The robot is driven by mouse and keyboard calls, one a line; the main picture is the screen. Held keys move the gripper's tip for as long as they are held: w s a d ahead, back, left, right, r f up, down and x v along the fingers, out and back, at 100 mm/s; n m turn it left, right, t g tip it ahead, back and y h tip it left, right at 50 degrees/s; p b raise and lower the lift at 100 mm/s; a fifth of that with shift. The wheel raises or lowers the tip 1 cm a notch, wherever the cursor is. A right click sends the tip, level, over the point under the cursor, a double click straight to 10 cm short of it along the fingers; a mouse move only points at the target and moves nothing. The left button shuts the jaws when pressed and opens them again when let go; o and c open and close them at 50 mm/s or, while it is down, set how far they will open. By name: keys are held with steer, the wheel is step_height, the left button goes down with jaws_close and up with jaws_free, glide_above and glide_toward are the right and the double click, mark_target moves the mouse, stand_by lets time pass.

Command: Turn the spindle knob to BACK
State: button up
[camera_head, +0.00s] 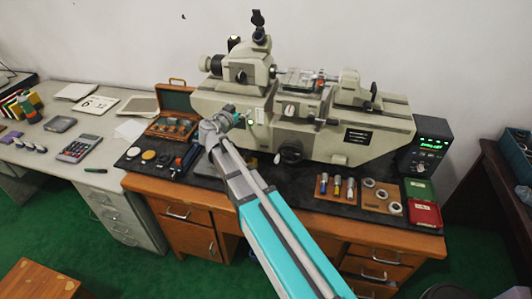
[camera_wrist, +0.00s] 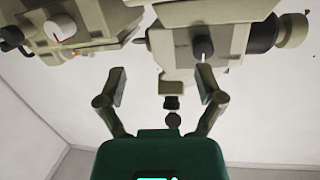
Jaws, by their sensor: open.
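The grey-beige machine (camera_head: 300,118) stands on the bench against the wall. On its left head block is a small dark knob (camera_head: 242,76), which I take for the spindle knob. The wrist view shows this dark knob (camera_wrist: 203,50) with a white pointer line, just beyond the right fingertip. Its labels cannot be read. My gripper (camera_head: 244,118) is in front of the machine, below the head block. In the wrist view its two fingers (camera_wrist: 160,82) are spread apart, with nothing between them. I see no contact with the knob.
A pale knob with a red mark (camera_wrist: 58,28) is at upper left in the wrist view. A wooden case (camera_head: 172,126) stands left of the machine, and a control box with green digits (camera_head: 426,146) stands right. Ring and plug boards (camera_head: 338,188) lie in front.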

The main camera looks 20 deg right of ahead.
steer(key=s+d+f+n+g+y+b, duration=0.1)
steer(key=s+d+f+g+b, duration=0.2)
steer(key=s+d+f+g, duration=0.3)
steer(key=shift+s+d+f+n+y+b, duration=0.5)
steer(key=shift+s+f, duration=1.55)
steer(key=shift+f, duration=1.3)
steer(key=s+a+f+n+g+y, duration=0.1)
steer(key=s+f+n+g+y, duration=0.2)
steer(key=s, duration=0.5)
steer(key=s+a+f+n+g+y, duration=0.2)
steer(key=s+f+n+g+y, duration=0.1)
steer(key=s, duration=0.6)
steer(key=shift+s+f+n+g+y, duration=0.35)
steer(key=shift+f+y, duration=0.2)
steer(key=shift+y, duration=0.45)
